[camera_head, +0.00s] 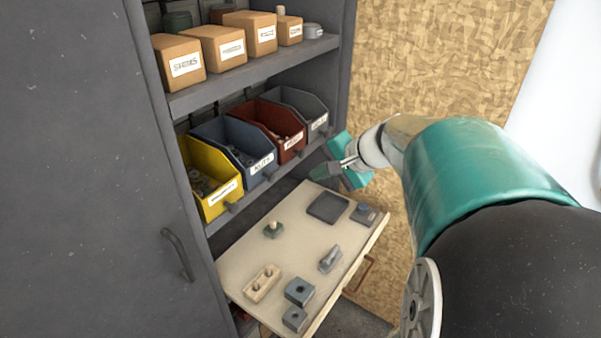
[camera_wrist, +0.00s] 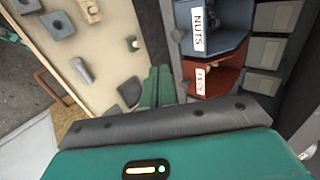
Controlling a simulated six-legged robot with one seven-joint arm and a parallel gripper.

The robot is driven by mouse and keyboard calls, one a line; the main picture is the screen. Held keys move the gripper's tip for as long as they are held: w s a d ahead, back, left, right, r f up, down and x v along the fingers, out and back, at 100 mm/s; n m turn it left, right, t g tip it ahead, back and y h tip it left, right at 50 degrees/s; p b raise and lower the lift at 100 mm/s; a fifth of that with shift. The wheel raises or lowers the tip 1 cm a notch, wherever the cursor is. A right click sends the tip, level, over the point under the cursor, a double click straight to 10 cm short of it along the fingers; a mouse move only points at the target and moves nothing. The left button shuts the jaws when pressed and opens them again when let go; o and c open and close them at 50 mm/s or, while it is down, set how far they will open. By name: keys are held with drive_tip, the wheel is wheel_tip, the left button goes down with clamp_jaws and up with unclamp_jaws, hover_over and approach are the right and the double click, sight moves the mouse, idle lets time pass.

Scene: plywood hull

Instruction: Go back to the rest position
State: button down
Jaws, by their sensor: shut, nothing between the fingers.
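My gripper (camera_head: 325,172) is at the end of my teal arm, above the far end of the pull-out board and just right of the bins. In the wrist view its fingers (camera_wrist: 158,86) are together with nothing between them. The board (camera_head: 245,250) is pale and carries several small parts. No marked rest position shows in either view.
A yellow bin (camera_head: 213,207), blue bin (camera_head: 236,165), red bin (camera_head: 290,151) and grey bin (camera_head: 318,122) stand on the shelf close left of my gripper. Labelled boxes (camera_head: 190,80) stand above. A closed cabinet door (camera_head: 75,180) is at left. The chipboard wall (camera_head: 440,60) is behind.

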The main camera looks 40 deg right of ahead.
drive_tip(key=s+a+n+g+h, duration=0.1)
drive_tip(key=s+a+n, duration=0.2)
drive_tip(key=a, duration=0.4)
drive_tip(key=s+a+f+n+g+h, duration=0.1)
drive_tip(key=s+a+n, duration=0.3)
drive_tip(key=a+n, duration=0.2)
drive_tip(key=s+a+n+g+h, duration=0.1)
drive_tip(key=s+a+n, duration=0.3)
drive_tip(key=a, duration=0.5)
drive_tip(key=shift+s+f+n, duration=0.15)
drive_tip(key=shift+f+n, duration=0.05)
drive_tip(key=shift+n, duration=0.3)
